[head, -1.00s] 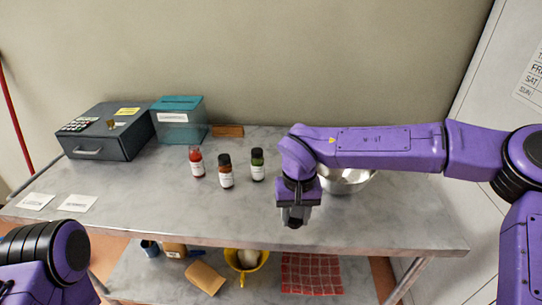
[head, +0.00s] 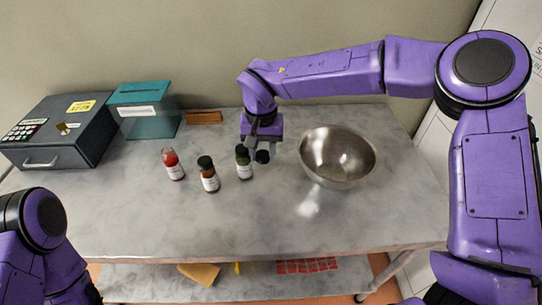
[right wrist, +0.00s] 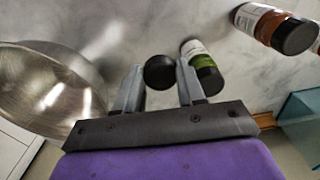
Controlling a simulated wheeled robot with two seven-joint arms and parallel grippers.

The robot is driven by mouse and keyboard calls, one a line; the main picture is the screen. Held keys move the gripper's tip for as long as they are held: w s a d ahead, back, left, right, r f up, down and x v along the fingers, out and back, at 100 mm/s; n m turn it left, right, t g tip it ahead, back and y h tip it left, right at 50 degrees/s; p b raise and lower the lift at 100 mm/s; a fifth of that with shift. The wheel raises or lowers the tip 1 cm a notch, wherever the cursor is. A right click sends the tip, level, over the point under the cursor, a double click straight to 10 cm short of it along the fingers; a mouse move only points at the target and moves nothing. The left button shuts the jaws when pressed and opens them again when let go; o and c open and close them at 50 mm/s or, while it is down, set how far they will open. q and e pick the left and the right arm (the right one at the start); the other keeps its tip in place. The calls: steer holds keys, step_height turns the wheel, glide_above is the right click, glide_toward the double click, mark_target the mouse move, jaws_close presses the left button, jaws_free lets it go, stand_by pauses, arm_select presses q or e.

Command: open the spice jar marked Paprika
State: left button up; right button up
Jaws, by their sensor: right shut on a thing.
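Three small jars with white labels stand upright on the grey table: a red one (head: 173,165), a brown one (head: 209,176) and a green one (head: 243,165). The label print is too small to read. The brown and green jars have dark caps; the red jar shows no dark cap on top. My right gripper (head: 262,148) is shut on a round black lid (head: 262,157), just right of the green jar. In the right wrist view the lid (right wrist: 159,72) sits between the fingers, with the green jar (right wrist: 204,67) beside one finger. My left gripper is out of view.
A steel bowl (head: 337,155) stands right of the gripper. A dark cash box (head: 62,130) and a teal box (head: 146,110) stand at the back left, near a small brown block (head: 204,117). The front of the table (head: 230,228) is clear.

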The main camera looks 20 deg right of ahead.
steer(key=p, duration=0.1)
glide_above(271, 167)
steer(key=a, duration=0.1)
steer(key=f, duration=0.5)
steer(key=shift+s+f, duration=0.3)
steer(key=shift+s, duration=0.1)
steer(key=shift+d+f, duration=0.15)
steer(key=shift+f, duration=0.05)
steer(key=f, duration=0.2)
steer(key=f+p, duration=0.1)
steer(key=shift+w+d+f, duration=0.3)
steer(key=shift+f, duration=0.05)
steer(key=shift+w+f, duration=0.1)
steer(key=shift+f, duration=0.2)
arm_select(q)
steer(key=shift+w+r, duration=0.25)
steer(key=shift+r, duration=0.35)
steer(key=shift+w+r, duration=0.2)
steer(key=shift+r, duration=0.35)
arm_select(e)
steer(key=shift+s+f, duration=0.1)
steer(key=shift+s, duration=0.1)
steer(key=o, duration=1.2)
steer(key=shift+w, duration=0.1)
steer(key=shift+c, duration=0.2)
